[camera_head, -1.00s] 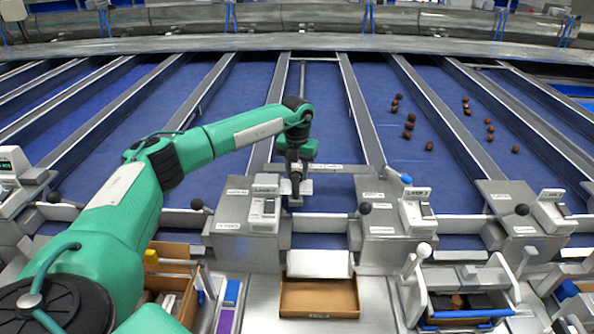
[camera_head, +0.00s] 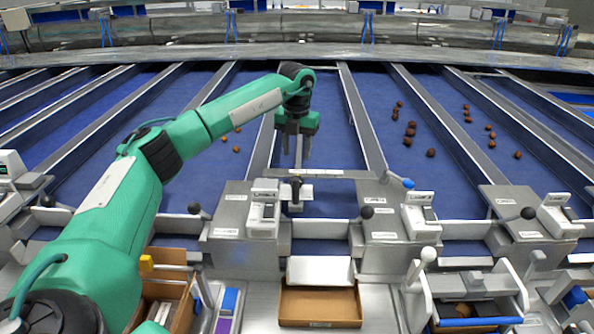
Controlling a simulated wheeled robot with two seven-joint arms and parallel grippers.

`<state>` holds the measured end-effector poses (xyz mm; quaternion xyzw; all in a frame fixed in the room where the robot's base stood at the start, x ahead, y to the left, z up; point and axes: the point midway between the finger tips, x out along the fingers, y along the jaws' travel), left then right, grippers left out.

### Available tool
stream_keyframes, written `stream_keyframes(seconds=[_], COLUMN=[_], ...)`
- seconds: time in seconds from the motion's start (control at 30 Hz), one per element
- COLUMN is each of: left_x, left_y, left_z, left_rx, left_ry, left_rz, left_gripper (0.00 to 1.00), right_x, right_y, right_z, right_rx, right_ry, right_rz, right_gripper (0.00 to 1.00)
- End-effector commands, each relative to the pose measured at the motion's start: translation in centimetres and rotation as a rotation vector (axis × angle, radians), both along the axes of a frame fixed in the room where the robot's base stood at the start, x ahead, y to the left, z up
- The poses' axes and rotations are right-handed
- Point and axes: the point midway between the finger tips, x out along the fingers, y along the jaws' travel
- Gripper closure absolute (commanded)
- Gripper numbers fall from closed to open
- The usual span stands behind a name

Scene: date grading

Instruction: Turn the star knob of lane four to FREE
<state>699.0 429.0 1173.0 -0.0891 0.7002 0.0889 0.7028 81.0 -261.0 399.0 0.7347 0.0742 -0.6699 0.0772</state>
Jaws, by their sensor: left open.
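A small dark knob (camera_head: 296,182) sits on a metal bracket at the head of the middle lane, beside a white-faced lane unit (camera_head: 264,210). It looks like the star knob, but its lobes and its setting are too small to read. The lane labels are also too small to read. My left gripper (camera_head: 296,158) hangs above and behind the knob, fingers pointing down. It is open, with nothing between its fingers, and appears apart from the knob. My right gripper is out of view.
Black ball levers (camera_head: 366,212) stand along the lane fronts. A blue-tipped lever (camera_head: 408,183) is to the right. An open cardboard box (camera_head: 320,307) is in front. Dates (camera_head: 410,130) lie on the blue lanes to the right, a few to the left.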

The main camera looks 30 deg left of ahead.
Motion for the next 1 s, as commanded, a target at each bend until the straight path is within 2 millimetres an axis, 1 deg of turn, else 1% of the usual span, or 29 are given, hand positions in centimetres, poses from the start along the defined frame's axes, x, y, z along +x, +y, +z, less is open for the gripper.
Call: stream_keyframes(seconds=[0.03,0.1,0.2,0.3,0.43,0.9,1.0], left_x=[0.1,0.1,0.1,0.0,0.0,0.0,0.0], left_y=[0.0,0.0,0.0,0.0,0.0,0.0,0.0], left_z=[0.9,2.2,3.6,4.4,4.9,4.9,5.7], left_rx=[-0.001,-0.001,0.0,0.0,-0.001,0.0,0.0], left_ry=[-0.004,-0.004,-0.002,0.0,-0.001,0.0,0.0], left_rz=[0.0,0.0,0.001,0.001,0.0,0.001,0.001], left_gripper=[0.55,0.55,0.55,0.55,0.55,0.55,0.55], right_x=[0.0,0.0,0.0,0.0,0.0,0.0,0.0], right_y=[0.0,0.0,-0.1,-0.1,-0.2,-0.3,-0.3], right_z=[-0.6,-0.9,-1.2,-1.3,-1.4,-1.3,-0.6], right_rx=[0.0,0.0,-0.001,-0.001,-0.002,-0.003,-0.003], right_ry=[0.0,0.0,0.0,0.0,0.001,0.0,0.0], right_rz=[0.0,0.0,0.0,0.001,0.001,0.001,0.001], right_gripper=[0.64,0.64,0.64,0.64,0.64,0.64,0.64])
